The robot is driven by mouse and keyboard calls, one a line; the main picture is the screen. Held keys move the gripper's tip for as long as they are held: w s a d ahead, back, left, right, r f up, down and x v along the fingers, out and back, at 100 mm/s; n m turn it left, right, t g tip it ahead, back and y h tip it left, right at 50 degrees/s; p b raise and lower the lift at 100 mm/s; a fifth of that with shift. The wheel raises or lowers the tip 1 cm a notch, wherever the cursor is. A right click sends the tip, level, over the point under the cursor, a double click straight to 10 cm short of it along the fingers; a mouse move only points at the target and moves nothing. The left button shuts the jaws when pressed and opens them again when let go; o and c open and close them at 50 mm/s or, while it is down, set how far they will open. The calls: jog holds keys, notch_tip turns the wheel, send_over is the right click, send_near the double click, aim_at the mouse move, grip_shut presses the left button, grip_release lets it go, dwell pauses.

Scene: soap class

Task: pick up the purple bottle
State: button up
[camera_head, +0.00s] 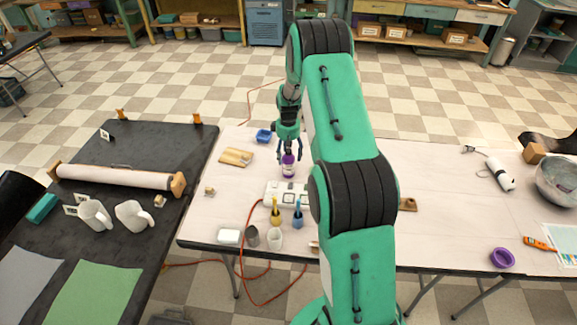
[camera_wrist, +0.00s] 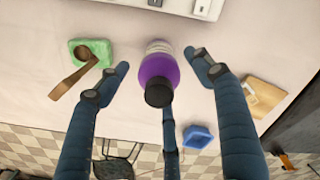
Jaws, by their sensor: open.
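The purple bottle (camera_head: 288,168) stands upright on the white table (camera_head: 435,175), with a dark cap and a pale band at its lower part. In the wrist view the purple bottle (camera_wrist: 157,75) is between my gripper's spread fingers, with its dark cap toward the camera. My gripper (camera_head: 289,151) is above and around the bottle's upper part in the head view. In the wrist view my gripper (camera_wrist: 160,68) has its dark blue fingers apart, with gaps on both sides of the bottle. A third finger shows below the cap.
A white power strip (camera_head: 285,190) lies close in front of the bottle. Yellow (camera_head: 275,212) and blue (camera_head: 298,216) bottles stand nearer. A blue container (camera_head: 263,136) and a wooden board (camera_head: 236,156) lie behind left.

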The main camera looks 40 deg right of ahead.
jog(key=shift+f, duration=1.55)
jog(key=c, duration=1.5)
jog(key=shift+r, duration=0.15)
notch_tip(320, 180, up, 10)
jog(key=shift+f+p, duration=0.1)
jog(key=shift+p, duration=0.4)
